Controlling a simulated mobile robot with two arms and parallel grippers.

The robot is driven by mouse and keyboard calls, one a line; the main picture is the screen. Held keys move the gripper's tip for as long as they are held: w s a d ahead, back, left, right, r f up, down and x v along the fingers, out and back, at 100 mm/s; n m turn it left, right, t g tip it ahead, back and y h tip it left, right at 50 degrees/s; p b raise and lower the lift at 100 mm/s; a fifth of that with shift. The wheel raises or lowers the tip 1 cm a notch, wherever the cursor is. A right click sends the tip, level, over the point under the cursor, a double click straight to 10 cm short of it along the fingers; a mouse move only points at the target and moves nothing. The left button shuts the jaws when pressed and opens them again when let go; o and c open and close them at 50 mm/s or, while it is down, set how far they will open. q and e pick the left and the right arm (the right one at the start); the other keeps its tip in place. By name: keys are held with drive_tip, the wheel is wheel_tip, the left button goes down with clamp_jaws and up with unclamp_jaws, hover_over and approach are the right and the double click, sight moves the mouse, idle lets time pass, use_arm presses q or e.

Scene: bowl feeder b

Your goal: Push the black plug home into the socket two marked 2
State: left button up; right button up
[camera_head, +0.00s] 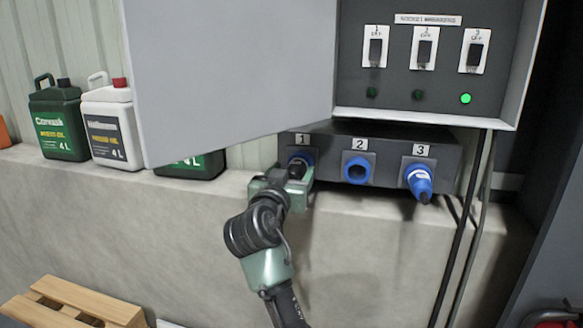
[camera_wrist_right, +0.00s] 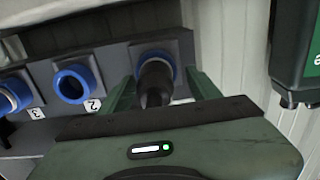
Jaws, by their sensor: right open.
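The black plug (camera_head: 297,170) sits in the blue-ringed socket marked 1, at the left end of the dark socket box. It also shows in the right wrist view (camera_wrist_right: 155,80). My right gripper (camera_head: 300,178) is at socket 1 with its fingers open, one on each side of the black plug. In the right wrist view the fingers (camera_wrist_right: 160,92) stand apart from the plug. Socket two (camera_head: 357,170), marked 2, is a blue ring with an empty dark opening; it also shows in the wrist view (camera_wrist_right: 76,83). My left gripper is not in view.
Socket 3 holds a blue plug (camera_head: 420,183). Above is a switch panel (camera_head: 425,70) with its 3 light lit green. The open grey cabinet door (camera_head: 230,70) hangs left of it. Oil canisters (camera_head: 108,125) stand on the ledge. Cables (camera_head: 470,200) hang at right.

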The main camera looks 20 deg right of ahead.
drive_tip(key=shift+w, duration=0.15)
drive_tip(key=shift+w+d, duration=0.1)
drive_tip(key=shift+d, duration=0.05)
drive_tip(key=shift+d+f, duration=0.1)
drive_tip(key=shift+d, duration=0.3)
drive_tip(key=shift+a, duration=0.25)
use_arm(q)
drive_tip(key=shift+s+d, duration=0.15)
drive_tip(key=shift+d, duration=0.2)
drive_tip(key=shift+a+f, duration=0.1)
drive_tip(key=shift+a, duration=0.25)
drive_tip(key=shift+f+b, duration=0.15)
drive_tip(key=shift+b, duration=0.15)
use_arm(e)
drive_tip(key=shift+d, duration=0.1)
